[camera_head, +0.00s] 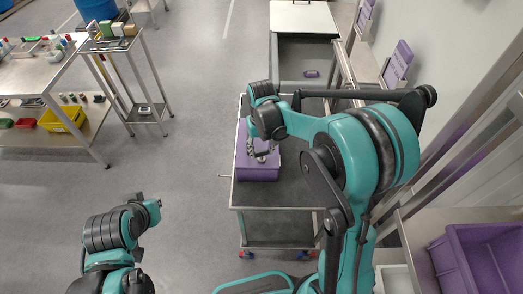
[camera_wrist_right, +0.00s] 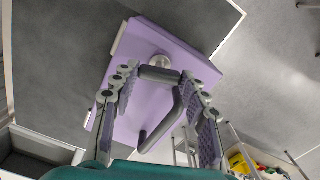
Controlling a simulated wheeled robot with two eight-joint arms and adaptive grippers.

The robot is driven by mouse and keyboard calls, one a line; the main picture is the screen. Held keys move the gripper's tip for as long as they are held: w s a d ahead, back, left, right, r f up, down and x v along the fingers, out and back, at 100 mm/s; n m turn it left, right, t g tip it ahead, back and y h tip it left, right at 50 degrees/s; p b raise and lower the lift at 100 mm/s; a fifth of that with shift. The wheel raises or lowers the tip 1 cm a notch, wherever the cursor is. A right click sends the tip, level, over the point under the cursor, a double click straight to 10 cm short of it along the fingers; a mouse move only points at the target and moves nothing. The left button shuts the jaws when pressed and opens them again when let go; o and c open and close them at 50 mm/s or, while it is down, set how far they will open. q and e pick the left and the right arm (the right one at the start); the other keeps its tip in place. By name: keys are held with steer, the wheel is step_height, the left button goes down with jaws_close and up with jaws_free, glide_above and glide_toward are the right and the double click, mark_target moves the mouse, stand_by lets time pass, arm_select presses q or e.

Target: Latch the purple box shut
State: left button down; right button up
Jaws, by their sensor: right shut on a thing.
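The purple box (camera_head: 258,164) stands on top of a dark-topped cart, partly hidden by my right arm in the head view. In the wrist view its light purple face (camera_wrist_right: 190,48) shows with a round metal knob (camera_wrist_right: 160,62) and a bent grey handle (camera_wrist_right: 176,112). My right gripper (camera_wrist_right: 160,74) is at the box, its two fingers on either side of the grey handle's top bar, shut on it. In the head view the right gripper (camera_head: 262,150) is small and hangs over the box. My left arm shows at lower left; its gripper cannot be made out.
The cart (camera_head: 286,205) has a lower shelf and free dark top right of the box. Behind it is a conveyor (camera_head: 300,55) with a small purple item (camera_head: 311,74). A purple crate (camera_head: 485,260) is at lower right. A workbench (camera_head: 40,75) stands at left, with clear floor between.

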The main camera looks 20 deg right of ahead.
mark_target(261, 152)
steer(key=shift+m, duration=1.7)
steer(key=shift+b, duration=0.3)
steer(key=o, duration=1.2)
step_height(261, 152, up, 12)
